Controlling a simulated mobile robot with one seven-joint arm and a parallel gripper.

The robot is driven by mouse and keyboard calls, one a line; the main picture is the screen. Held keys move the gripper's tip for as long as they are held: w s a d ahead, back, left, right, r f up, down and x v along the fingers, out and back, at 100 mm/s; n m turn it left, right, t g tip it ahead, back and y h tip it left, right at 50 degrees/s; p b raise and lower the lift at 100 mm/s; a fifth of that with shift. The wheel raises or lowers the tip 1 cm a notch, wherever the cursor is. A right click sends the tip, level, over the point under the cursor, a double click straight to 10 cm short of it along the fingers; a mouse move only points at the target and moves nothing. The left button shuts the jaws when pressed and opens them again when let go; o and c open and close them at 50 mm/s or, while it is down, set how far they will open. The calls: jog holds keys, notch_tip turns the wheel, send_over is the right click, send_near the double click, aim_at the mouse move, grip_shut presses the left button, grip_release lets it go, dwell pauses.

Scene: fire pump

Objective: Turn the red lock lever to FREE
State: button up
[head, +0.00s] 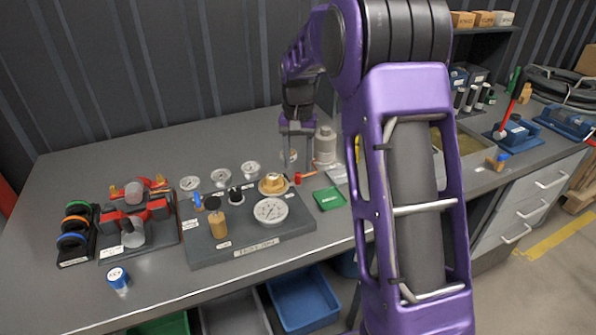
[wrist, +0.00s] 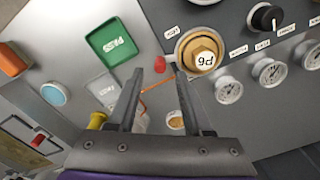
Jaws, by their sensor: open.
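A small red piece (head: 298,178), seemingly the lock lever, sits at the right side of the brass cap (head: 273,184) on the grey gauge board (head: 210,250). The lever's FREE marking is not readable.
Several gauges (head: 250,170) and a black knob (wrist: 265,18) share the board. A green tray (head: 329,198) lies to its right. A grey bottle (head: 325,145) stands close to my gripper, with a thin copper-coloured line (wrist: 157,84) nearby. Another red lever (head: 511,98) stands far right.

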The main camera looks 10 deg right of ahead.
jog(key=shift+f, duration=1.45)
jog(key=shift+c, duration=0.3)
grip_shut()
